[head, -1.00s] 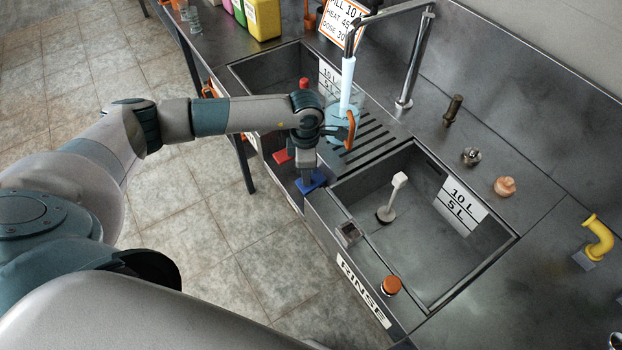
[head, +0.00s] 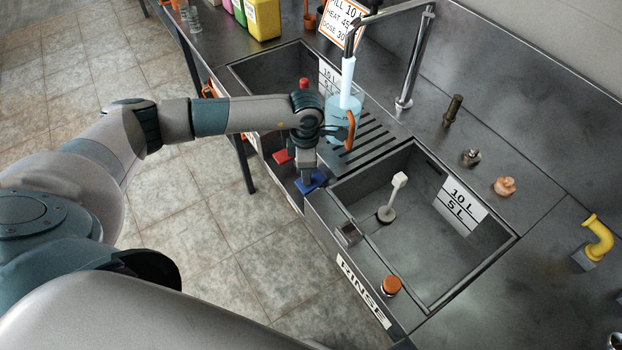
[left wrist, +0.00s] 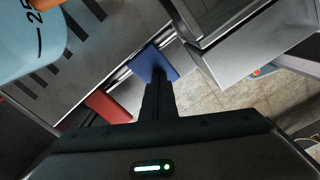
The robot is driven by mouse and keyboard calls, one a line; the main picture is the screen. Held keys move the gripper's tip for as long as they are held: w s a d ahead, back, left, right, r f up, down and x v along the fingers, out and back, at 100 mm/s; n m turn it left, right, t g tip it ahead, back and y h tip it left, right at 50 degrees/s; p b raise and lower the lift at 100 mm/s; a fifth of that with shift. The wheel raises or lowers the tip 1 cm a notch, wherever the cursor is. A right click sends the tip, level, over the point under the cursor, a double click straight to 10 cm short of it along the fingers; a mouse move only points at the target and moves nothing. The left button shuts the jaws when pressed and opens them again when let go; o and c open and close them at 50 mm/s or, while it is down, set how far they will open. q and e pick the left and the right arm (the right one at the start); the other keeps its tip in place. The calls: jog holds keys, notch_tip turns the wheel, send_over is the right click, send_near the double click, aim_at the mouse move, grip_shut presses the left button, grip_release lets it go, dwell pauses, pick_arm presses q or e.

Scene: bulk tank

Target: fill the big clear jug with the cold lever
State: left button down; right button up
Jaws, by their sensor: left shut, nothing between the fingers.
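The big clear jug (head: 338,125) with an orange handle (head: 350,130) stands on the slotted drain board under the tap. A pale blue stream (head: 347,80) falls into it, and pale blue water stands high in it. Part of the jug (left wrist: 28,38) with a marking shows in the left wrist view. The blue lever (head: 316,184) is at the counter's front edge, with the red lever (head: 282,156) to its left. My left gripper (head: 307,178) points down, shut and empty, its tips at the blue lever (left wrist: 158,66) and seemingly pressing it. My right gripper is out of view.
The tap (head: 417,55) arches over the drain board (head: 372,145). Sinks lie on both sides; the right sink (head: 425,255) holds a white-handled plug. An orange button (head: 391,285) sits by its front rim. Several bottles stand at the far left end.

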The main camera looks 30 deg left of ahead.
pick_arm(q)
notch_tip(320, 180, up, 4)
jog(key=shift+r+p, duration=0.1)
jog(key=shift+p, duration=1.05)
jog(key=shift+r, duration=0.4)
jog(key=shift+s+f, duration=0.1)
